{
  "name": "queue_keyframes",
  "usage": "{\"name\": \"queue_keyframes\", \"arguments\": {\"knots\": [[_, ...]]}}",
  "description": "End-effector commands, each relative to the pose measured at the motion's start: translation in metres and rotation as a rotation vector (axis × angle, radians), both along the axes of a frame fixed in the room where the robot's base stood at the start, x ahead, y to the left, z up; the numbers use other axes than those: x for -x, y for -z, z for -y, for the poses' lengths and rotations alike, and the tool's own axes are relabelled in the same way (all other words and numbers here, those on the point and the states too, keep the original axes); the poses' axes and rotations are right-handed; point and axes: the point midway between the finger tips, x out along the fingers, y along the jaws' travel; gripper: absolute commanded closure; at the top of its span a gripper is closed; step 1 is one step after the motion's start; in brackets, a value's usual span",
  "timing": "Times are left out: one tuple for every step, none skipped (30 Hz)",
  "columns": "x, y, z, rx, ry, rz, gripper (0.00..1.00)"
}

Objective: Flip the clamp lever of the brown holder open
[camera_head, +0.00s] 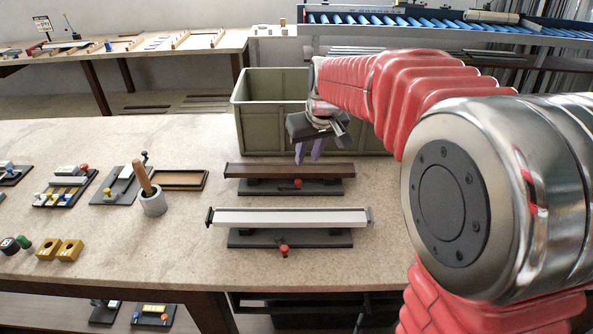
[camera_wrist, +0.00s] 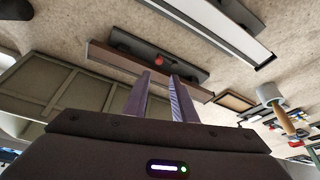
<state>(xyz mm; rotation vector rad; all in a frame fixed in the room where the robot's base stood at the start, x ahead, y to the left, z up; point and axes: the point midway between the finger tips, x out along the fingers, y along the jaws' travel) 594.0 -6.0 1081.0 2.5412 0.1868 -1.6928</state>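The brown holder is a dark base (camera_head: 330,187) with a long brown profile (camera_head: 270,170) lying along it, in the middle of the table. Its lever has a red knob (camera_head: 297,184) at the near side. In the wrist view the brown profile (camera_wrist: 110,60) and the red knob (camera_wrist: 159,60) show beyond my fingertips. My gripper (camera_head: 309,158) hangs above the far side of the brown holder, fingers pointing down. In the wrist view its two purple fingers (camera_wrist: 160,76) stand apart with nothing between them. I cannot tell the exact lever angle.
A similar holder with a white profile (camera_head: 290,217) and its own red knob (camera_head: 284,250) lies nearer. A green-grey crate (camera_head: 262,118) stands behind. A grey cup (camera_head: 153,204) with a wooden-handled tool and a brown frame (camera_head: 180,180) are left. Table right of the holders looks clear.

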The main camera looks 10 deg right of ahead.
Motion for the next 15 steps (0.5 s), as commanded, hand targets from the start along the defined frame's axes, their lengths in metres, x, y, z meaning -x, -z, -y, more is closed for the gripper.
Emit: {"name": "queue_keyframes", "arguments": {"knots": [[-0.0054,0.0032,0.0005,0.0,-0.001,-0.003,0.76],[-0.0074,0.0041,0.0007,-0.001,-0.003,-0.003,0.76],[-0.0097,0.0049,0.0008,-0.001,-0.004,-0.003,0.76],[-0.0108,0.0053,0.0009,-0.001,-0.005,-0.003,0.76],[-0.0116,0.0057,0.0009,-0.001,-0.005,-0.003,0.76],[-0.0121,0.0059,0.0009,0.0,-0.006,-0.003,0.76],[-0.0122,0.0058,0.0009,0.0,-0.006,-0.003,0.76],[-0.0121,0.0059,0.0009,0.0,-0.006,-0.003,0.76],[-0.012,0.0058,0.001,0.0,-0.006,-0.003,0.76],[-0.0119,0.0058,0.001,0.0,-0.006,-0.003,0.76],[-0.0119,0.0058,0.0009,0.0,-0.006,-0.003,0.76],[-0.0117,0.0057,0.0009,0.0,-0.006,-0.003,0.76],[-0.0117,0.0057,0.0009,0.0,-0.006,-0.003,0.76],[-0.0118,0.0058,0.0009,0.0,-0.006,-0.003,0.76],[-0.0119,0.0063,0.0008,0.0,-0.006,-0.003,0.76]]}}
